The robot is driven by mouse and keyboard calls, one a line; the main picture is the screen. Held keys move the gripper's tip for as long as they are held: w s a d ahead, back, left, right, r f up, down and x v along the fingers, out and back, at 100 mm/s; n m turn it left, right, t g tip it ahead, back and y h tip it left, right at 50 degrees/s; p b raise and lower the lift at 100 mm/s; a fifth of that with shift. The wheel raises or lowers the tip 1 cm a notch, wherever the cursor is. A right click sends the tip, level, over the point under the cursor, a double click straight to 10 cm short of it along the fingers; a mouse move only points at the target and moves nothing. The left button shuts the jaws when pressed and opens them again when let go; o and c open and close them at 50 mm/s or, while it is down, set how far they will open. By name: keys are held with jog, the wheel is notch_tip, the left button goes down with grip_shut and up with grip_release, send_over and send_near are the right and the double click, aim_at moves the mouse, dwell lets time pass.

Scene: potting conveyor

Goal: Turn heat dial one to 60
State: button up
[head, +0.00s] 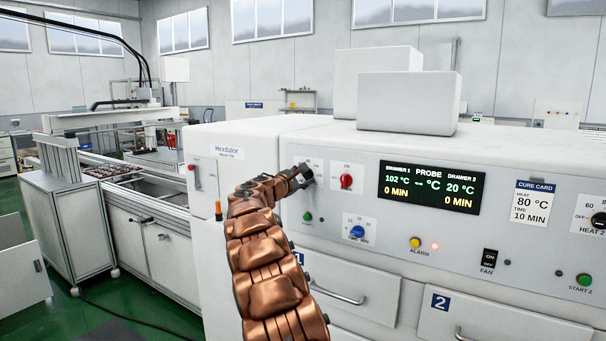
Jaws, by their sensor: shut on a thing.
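My copper-coloured arm reaches up to the left part of the white control panel (375,249). My gripper (303,177) is at the panel, left of the red knob (346,181), and is shut on heat dial one. The gripper hides most of that dial and its scale, so its setting cannot be read. The display (431,188) shows 102 °C and 0 MIN for drawer 1, and 20 °C and 0 MIN for drawer 2.
A blue time knob (357,232) and a green button (307,216) sit below the gripper. A cure card (533,203) reads heat 80 °C, time 10 min. The heat 2 dial (599,219) is at the right edge. Drawer handles (337,294) stick out below.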

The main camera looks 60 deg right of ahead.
jog(key=shift+w, duration=0.1)
dwell(0.3)
jog(key=o, duration=1.1)
jog(key=shift+o, duration=0.2)
jog(key=shift+a, duration=0.1)
jog(key=a, duration=1.1)
jog(key=shift+s+a, duration=0.3)
jog(key=shift+a, duration=0.1)
